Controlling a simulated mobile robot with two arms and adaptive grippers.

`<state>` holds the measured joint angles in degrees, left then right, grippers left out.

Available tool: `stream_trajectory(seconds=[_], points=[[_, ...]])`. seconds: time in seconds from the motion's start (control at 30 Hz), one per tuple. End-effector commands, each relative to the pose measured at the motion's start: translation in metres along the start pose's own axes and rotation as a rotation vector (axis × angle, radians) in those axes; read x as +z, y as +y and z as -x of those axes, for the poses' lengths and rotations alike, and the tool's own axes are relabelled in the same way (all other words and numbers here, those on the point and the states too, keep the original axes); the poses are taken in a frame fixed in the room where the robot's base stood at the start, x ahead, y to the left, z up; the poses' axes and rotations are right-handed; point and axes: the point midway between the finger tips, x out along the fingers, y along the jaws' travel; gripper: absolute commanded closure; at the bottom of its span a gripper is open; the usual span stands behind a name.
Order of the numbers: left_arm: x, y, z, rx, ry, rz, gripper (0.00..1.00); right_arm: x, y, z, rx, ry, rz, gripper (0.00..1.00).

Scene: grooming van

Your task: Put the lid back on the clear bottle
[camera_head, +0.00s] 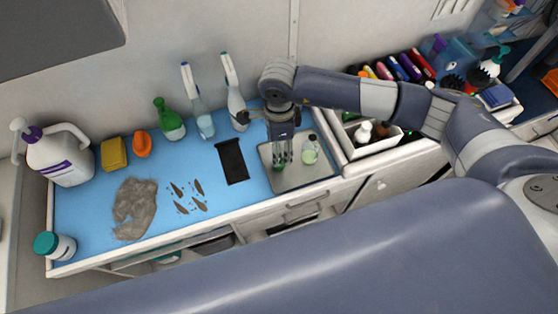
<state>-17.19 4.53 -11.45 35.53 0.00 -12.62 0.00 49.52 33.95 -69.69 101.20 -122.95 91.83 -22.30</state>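The clear bottle (310,152), with pale green contents, stands upright on a grey metal tray (300,180) on the blue counter. A small dark spot shows at its top; I cannot tell what it is. My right gripper (283,158) points down over the tray, just left of the bottle. A small green thing (279,167), possibly the lid, shows at its fingertips. I cannot tell whether the fingers grip it or are only around it. My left gripper is not in view.
A black mat (232,161) lies left of the tray. Spray bottles (236,105), a green bottle (169,120) and a white jug (58,155) stand along the wall. A grey fur clump (134,207) lies at left. A bottle bin (372,143) borders the tray's right.

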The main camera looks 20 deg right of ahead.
Motion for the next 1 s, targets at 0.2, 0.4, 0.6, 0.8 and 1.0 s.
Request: stream_trajectory(seconds=[0.2, 0.4, 0.6, 0.8, 1.0], points=[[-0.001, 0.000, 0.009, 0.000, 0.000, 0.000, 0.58, 0.001, 0.000, -0.026, 0.001, -0.001, -0.001, 0.48], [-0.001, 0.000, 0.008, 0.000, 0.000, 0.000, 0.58, 0.001, 0.000, -0.030, -0.001, -0.002, 0.001, 0.48], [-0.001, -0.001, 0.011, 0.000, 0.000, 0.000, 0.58, 0.000, 0.000, -0.031, 0.001, -0.001, -0.001, 0.48], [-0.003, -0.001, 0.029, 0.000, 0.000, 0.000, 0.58, -0.001, -0.002, -0.052, 0.005, 0.000, -0.003, 0.48], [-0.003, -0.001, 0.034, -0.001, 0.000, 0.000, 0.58, -0.001, -0.004, -0.077, 0.002, -0.002, -0.001, 0.48]])
